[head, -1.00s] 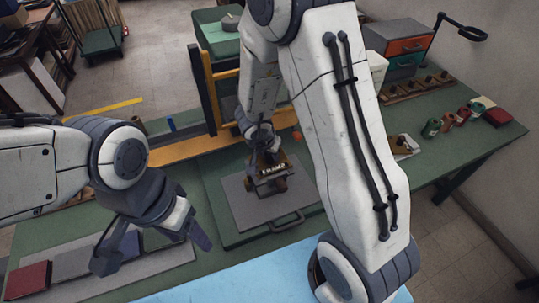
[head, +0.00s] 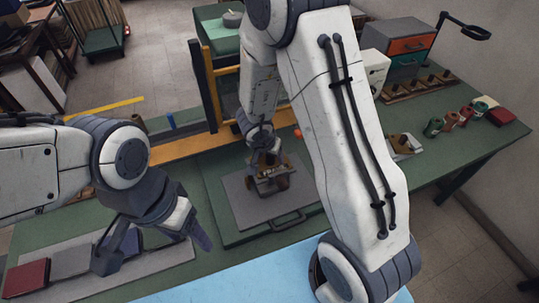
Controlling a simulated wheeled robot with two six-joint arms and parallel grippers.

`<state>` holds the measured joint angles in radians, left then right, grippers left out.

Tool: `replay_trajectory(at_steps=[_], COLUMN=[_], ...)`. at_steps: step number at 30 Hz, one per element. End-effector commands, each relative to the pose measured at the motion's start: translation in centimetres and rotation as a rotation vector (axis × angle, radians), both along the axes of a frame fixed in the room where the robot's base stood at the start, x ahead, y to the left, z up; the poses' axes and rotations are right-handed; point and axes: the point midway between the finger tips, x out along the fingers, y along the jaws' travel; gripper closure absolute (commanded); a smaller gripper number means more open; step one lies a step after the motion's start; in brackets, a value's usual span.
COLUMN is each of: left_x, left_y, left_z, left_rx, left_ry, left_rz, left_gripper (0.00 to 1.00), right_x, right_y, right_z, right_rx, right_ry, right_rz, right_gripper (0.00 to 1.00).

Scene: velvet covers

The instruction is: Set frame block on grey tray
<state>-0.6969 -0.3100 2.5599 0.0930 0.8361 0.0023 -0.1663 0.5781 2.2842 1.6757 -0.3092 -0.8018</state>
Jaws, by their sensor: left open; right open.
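The frame block (head: 272,183), a brown and dark piece, is on the grey tray (head: 247,207), near its middle. The grey tray lies on a green board with a dark handle at its front. My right gripper (head: 263,156) is open, just above and behind the block, with its fingers close to the block's top. Whether they still touch it I cannot tell. My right arm hides the area right of the tray. My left gripper (head: 152,246) is open and empty, over the front left of the table, above a strip of coloured covers.
Red and grey covers (head: 70,261) lie at the front left. A yellow and black upright frame (head: 207,88) stands behind the tray. Several small rolls (head: 434,128) and a red cover (head: 501,116) are at the right. A drawer box (head: 400,45) stands at the back right.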

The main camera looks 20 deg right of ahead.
Motion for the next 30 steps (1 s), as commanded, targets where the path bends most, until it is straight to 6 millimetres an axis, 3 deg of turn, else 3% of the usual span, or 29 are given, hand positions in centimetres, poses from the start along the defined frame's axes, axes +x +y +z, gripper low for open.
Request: replay_trajectory(at_steps=[15, 20, 30], left_x=[0.0, 0.0, 0.0], left_y=[0.0, 0.0, 0.0], left_z=[5.6, 6.3, 6.3], left_rx=[0.000, 0.000, 0.000], left_ry=[-0.001, -0.001, -0.001], left_rz=[-0.009, -0.011, -0.011], left_gripper=[0.36, 0.36, 0.36], right_x=[-2.3, -2.7, -2.5], right_y=[2.2, 2.6, 2.8], right_z=[8.4, 9.6, 10.0], right_rx=[0.000, -0.001, 0.009], right_ry=[-0.002, -0.002, -0.019], right_rz=[0.002, 0.000, 0.021], right_gripper=[0.30, 0.30, 0.30])
